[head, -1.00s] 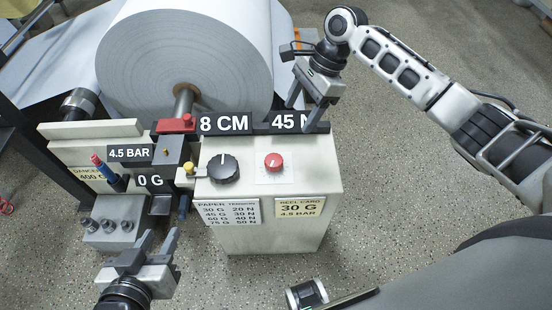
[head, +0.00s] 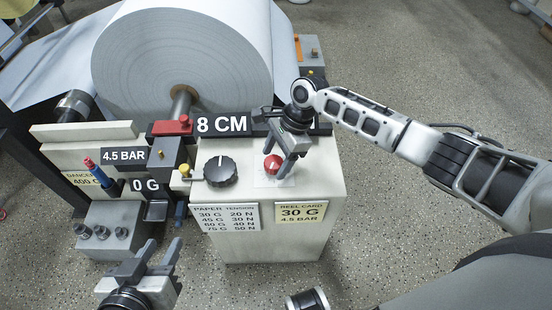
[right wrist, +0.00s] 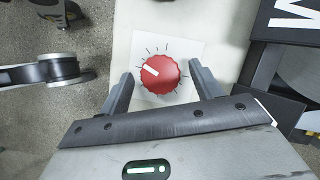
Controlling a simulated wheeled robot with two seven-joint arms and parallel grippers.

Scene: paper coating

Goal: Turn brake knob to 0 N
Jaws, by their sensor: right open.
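A round red knob (head: 272,164) sits on a white dial plate on top of the pale cabinet (head: 320,185). In the right wrist view the red knob (right wrist: 161,75) shows its white pointer mark toward the left and slightly up, with tick marks around it. A larger black knob (head: 221,171) sits to its left. My right gripper (head: 278,165) is open over the red knob, with one finger on either side; whether they touch it is unclear. My left gripper (head: 160,249) appears open and empty, low in front of the machine. The tension display is hidden behind my right gripper.
A large paper roll (head: 185,60) stands behind the cabinet. Displays read 8 CM (head: 222,124), 4.5 BAR (head: 125,156) and 0 G (head: 146,187). A paper tension chart (head: 226,217) and reel card (head: 301,212) are on the front.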

